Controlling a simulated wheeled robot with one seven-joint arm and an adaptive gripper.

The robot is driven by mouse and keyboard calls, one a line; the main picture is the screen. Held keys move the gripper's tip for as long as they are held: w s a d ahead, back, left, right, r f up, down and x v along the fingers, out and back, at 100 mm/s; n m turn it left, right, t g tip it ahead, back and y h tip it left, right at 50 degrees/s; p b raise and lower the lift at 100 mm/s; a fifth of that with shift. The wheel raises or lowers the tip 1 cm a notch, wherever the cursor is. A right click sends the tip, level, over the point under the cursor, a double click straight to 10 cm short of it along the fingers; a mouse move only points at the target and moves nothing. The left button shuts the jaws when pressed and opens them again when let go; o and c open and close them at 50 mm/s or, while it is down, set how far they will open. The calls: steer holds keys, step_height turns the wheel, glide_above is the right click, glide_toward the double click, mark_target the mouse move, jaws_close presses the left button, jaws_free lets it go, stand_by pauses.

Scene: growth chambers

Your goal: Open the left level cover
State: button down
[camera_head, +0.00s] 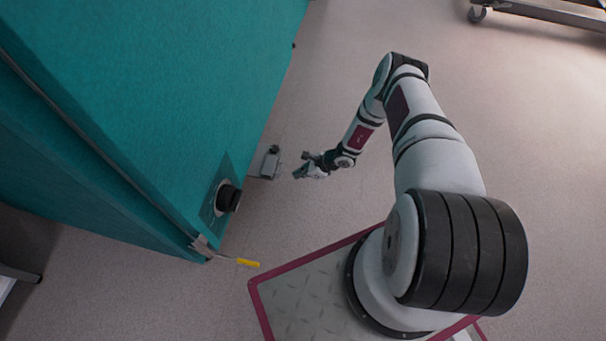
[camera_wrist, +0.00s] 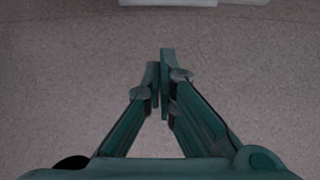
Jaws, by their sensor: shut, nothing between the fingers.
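A teal chamber (camera_head: 150,90) fills the left of the head view. A small grey box-like fitting (camera_head: 270,162) sits beside its side wall; I cannot tell for sure whether this is the level cover. A round black knob (camera_head: 228,198) stands out from the same wall, nearer to me. My gripper (camera_head: 299,169) is just right of the grey fitting, apart from it, and points left toward the wall. In the wrist view my gripper (camera_wrist: 161,70) is shut and empty, its fingertips together over bare floor.
A metal bracket (camera_head: 204,246) with a yellow-tipped handle (camera_head: 247,263) juts from the chamber's near corner, close to my base. A wheeled metal frame (camera_head: 550,12) is at the top right. A white object (camera_wrist: 170,3) is cut off by the wrist view's top edge. The floor between is clear.

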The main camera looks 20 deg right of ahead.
mark_target(273, 167)
steer(key=b+x, duration=0.2)
steer(key=x, duration=0.3)
steer(key=shift+a+f, duration=0.1)
steer(key=shift+f, duration=0.2)
steer(key=shift+w+a+r+b, duration=0.1)
steer(key=shift+r+b, duration=0.05)
steer(key=shift+r, duration=0.55)
steer(key=shift+w+a+r+b, duration=0.1)
steer(key=shift+a+r+b, duration=0.05)
steer(key=shift+r, duration=0.55)
steer(key=shift+w+a+r+b, duration=0.1)
steer(key=shift+r+b, duration=0.05)
steer(key=shift+r, duration=0.55)
steer(key=shift+r+g+h+p, duration=0.3)
steer(key=shift+r+p, duration=0.05)
steer(key=shift+p, duration=0.3)
